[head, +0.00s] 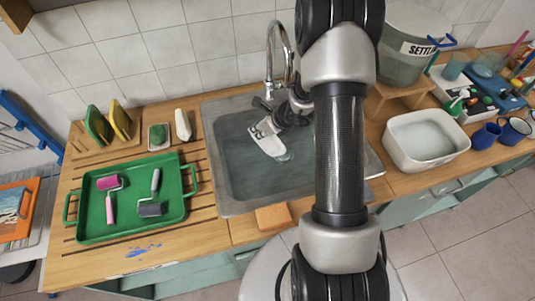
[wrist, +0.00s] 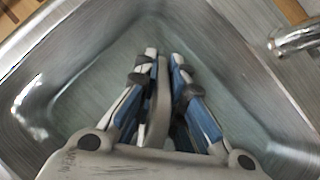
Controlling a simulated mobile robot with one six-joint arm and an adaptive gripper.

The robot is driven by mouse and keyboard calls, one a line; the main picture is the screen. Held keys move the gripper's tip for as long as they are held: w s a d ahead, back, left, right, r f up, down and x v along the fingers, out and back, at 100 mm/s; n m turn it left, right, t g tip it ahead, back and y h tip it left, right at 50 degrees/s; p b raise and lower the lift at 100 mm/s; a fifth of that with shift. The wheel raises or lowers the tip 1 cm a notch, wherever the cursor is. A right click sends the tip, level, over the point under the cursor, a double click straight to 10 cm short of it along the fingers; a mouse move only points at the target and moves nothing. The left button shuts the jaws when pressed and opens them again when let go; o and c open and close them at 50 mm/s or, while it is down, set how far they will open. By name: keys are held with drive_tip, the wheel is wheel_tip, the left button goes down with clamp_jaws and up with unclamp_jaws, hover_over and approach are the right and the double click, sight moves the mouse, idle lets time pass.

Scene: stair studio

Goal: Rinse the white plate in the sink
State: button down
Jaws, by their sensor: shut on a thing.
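The white plate (head: 270,144) is in the grey metal sink (head: 222,165), tilted, its lower edge at the water. My gripper (head: 268,125) reaches down into the sink from the right and is shut on the plate. In the wrist view the plate (wrist: 163,85) shows edge-on as a thin pale strip between the two fingers (wrist: 165,68). Part of the plate is hidden by my gripper. The tap (head: 273,50) arches over the back of the sink. Its spout (wrist: 295,38) also shows at the upper right of the wrist view. I cannot tell whether water runs.
A green tray (head: 130,205) with paint rollers lies left of the sink. Sponges (head: 120,120) stand in a wooden rack behind it. An orange-brown block (head: 273,217) lies at the sink's front edge. A white basin (head: 415,158) and blue mugs (head: 486,137) stand to the right.

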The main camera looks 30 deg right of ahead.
drive_tip(key=shift+r+p, duration=3.85)
drive_tip(key=shift+r, duration=1.4)
drive_tip(key=shift+r+p, duration=1.5)
drive_tip(key=shift+r, duration=0.45)
